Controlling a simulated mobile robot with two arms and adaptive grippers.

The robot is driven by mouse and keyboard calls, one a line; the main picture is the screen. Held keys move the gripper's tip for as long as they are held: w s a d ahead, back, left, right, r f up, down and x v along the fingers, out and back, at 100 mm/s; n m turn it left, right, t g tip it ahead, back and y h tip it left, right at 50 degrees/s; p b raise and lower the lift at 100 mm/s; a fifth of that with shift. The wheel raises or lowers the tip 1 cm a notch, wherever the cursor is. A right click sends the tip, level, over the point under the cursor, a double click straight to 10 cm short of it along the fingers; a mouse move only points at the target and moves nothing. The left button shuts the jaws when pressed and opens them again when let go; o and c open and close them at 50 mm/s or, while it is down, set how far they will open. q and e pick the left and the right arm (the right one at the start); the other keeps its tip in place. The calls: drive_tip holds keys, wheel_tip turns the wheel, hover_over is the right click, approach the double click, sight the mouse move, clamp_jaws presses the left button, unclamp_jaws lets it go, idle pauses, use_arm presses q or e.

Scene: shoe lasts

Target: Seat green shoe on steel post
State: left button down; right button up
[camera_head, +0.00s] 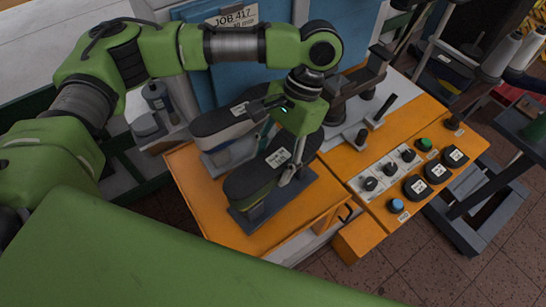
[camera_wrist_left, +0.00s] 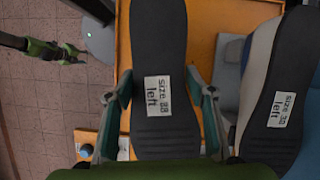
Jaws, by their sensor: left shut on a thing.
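A sole-up shoe with a dark sole and a white "left" label (camera_head: 279,158) stands over a grey plate (camera_head: 300,186) on the orange bench; its side shows a dull olive tone, so I take it as the green shoe. My left gripper (camera_head: 292,170) is shut on its heel half. In the left wrist view the same shoe (camera_wrist_left: 160,50) lies between the two fingers, one along each side. The steel post is hidden under the shoe, so I cannot tell whether the shoe is seated. A small green and dark part, possibly my right gripper (camera_wrist_left: 70,53), shows far off, unclear.
Another sole-up shoe (camera_head: 215,122) with pale sides stands close beside, also in the left wrist view (camera_wrist_left: 275,110). A control panel with black knobs (camera_head: 436,172) and a blue button (camera_head: 396,205) lies to the right. Dark machine parts (camera_head: 350,92) stand behind.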

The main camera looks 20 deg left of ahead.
use_arm(q)
drive_tip(key=shift+f, duration=0.1)
idle(0.7)
drive_tip(key=c, duration=0.9)
unclamp_jaws()
drive_tip(key=v, duration=1.2)
